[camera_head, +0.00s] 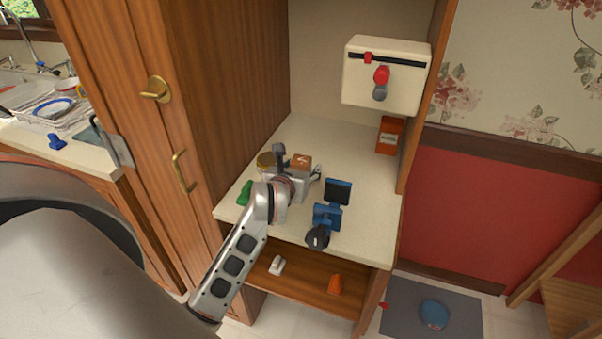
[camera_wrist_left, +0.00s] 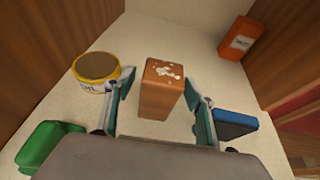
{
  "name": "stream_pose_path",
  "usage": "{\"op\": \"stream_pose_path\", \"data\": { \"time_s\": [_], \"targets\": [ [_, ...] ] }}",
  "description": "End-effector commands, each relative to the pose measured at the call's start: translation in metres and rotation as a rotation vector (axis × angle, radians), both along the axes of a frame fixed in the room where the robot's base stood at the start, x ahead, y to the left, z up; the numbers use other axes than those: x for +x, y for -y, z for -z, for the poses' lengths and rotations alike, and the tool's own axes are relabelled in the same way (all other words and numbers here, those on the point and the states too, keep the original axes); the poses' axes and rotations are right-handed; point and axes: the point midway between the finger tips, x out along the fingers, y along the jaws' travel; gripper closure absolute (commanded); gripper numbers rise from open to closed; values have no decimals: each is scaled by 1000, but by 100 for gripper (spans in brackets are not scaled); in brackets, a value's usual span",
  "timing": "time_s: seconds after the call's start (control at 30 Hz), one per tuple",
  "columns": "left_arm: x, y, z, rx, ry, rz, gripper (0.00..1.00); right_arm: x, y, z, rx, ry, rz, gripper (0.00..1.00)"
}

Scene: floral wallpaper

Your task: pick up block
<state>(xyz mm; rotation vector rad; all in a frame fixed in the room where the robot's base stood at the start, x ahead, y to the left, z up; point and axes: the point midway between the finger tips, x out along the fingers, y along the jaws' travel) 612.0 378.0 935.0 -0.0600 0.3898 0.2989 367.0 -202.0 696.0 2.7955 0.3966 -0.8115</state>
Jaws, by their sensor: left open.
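The block (camera_head: 302,160) is orange-brown with pale marks on its top and stands upright on the cream counter (camera_head: 345,140). In the left wrist view the block (camera_wrist_left: 158,92) is in the middle, with one finger on each side. My left gripper (camera_head: 298,171) is open around the near part of the block. In the wrist view the gripper (camera_wrist_left: 160,100) shows gaps between both fingers and the block. In the head view the gripper hides the block's lower part. My right gripper is not in view.
A yellow-rimmed tin (camera_wrist_left: 96,71) and a green object (camera_wrist_left: 47,145) are left of the gripper; a blue object (camera_wrist_left: 234,123) is close on its right. An orange-red box (camera_head: 389,134) stands at the back right. A cream wall box (camera_head: 400,90) hangs above. Side panels bound the counter.

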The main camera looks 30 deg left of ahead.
Motion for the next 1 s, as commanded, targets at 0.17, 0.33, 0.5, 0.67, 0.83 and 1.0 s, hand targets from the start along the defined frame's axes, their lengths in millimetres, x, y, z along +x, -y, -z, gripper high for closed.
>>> {"op": "stream_pose_path", "data": {
  "time_s": [0.17, 0.33, 0.5, 0.67, 0.83, 1.0],
  "targets": [
    [0, 0, 0, 0, 0, 0, 69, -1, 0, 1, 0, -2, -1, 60],
    [0, 0, 0, 0, 1, 0, 89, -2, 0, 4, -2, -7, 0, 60],
    [0, 0, 0, 1, 1, 0, 89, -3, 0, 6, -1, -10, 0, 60],
    [0, 0, -5, 2, 3, 0, 89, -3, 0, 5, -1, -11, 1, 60],
    [0, 0, -21, 2, 4, 0, 89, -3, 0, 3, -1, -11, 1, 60],
    [1, -1, -57, 4, 8, -1, 89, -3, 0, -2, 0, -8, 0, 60]
  ]
}}
